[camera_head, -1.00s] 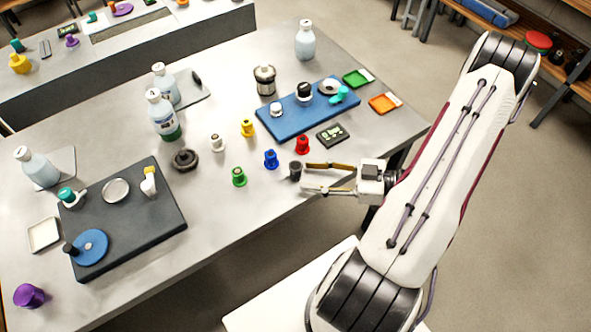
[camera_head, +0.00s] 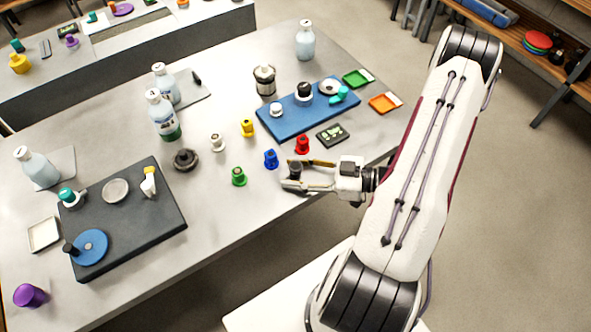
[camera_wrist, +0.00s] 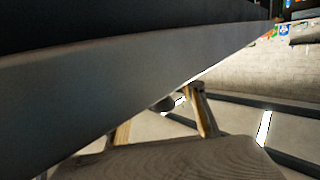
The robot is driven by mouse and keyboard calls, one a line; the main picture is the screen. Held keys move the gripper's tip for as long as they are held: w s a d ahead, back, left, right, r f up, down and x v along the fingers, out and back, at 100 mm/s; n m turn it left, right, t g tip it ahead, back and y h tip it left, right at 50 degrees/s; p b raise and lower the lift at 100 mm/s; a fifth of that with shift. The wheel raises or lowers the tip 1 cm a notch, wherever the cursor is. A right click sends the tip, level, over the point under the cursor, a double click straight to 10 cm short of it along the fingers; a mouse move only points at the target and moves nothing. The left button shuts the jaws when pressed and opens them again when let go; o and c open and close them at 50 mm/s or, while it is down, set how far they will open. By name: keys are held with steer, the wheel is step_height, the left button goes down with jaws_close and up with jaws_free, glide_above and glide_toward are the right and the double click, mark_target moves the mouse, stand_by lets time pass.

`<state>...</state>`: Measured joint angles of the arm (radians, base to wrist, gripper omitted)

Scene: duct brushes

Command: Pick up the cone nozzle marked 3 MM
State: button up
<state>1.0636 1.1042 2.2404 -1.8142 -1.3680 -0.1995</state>
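No size marks are legible, so I cannot tell which one is 3 MM. My gripper (camera_head: 287,173) comes in from the right near the table's front edge. In the wrist view, the fingers show low in the frame and a large dark surface fills the top.
The red nozzle stands just behind the far finger and the blue one to its left. A blue mat (camera_head: 283,124), a small dark display device (camera_head: 332,134) and a dark knobbed ring (camera_head: 185,159) lie nearby. A dark board (camera_head: 150,222) lies at left.

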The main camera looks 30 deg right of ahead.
mark_target(296, 166)
jaws_close()
steer(key=shift+r, duration=0.1)
stand_by(0.4)
steer(key=shift+r, duration=4.9)
